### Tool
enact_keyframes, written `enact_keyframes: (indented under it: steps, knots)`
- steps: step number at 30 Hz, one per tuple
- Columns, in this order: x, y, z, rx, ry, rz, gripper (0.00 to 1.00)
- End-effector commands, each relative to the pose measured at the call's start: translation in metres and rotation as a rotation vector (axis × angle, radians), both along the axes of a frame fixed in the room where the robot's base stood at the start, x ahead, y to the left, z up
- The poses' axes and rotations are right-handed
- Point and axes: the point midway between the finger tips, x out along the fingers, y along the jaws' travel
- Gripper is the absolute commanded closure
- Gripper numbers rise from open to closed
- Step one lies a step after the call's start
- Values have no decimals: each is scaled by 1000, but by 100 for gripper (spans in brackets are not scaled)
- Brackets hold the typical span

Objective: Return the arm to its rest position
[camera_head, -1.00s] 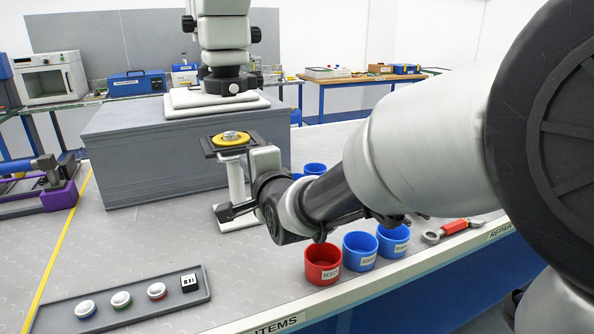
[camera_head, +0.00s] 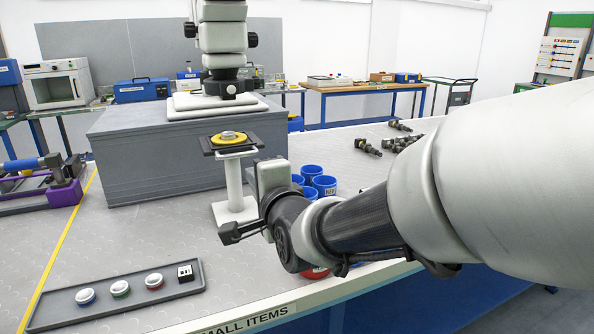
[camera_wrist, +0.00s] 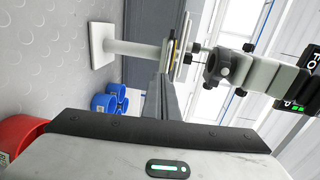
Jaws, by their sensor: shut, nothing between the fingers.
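My arm reaches in from the right edge of the head view, its wrist low over the front of the bench. The pedestal also shows sideways in the wrist view (camera_wrist: 130,47). I cannot tell the exact gap between fingers and pedestal.
Blue cups (camera_head: 324,185) stand behind my wrist, and a red cup (camera_head: 314,272) is mostly hidden under it. A button tray (camera_head: 120,297) lies front left. A microscope-like device (camera_head: 222,60) stands on a grey block (camera_head: 180,160). Dark injector-like parts (camera_head: 367,147) lie at the back right.

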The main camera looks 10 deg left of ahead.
Motion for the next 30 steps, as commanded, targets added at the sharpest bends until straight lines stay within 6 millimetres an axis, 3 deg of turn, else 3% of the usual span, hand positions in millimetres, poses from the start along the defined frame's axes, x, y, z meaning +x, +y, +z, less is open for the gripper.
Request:
enact_keyframes:
  steps: [6, 11, 14, 17, 20, 24, 30]
  knots:
    - [-33, -20, 6, -1, -2, 0, 100]
    - [-42, -29, 5, -17, 0, -3, 100]
    - [-42, -50, 1, -123, -1, -24, 100]
    - [-44, -95, -10, -360, 12, -47, 100]
    - [-62, -155, -27, -673, 62, -34, 100]
    - [-106, -225, -50, -1028, 162, 72, 100]
    - [-176, -284, -72, -1319, 284, 290, 100]
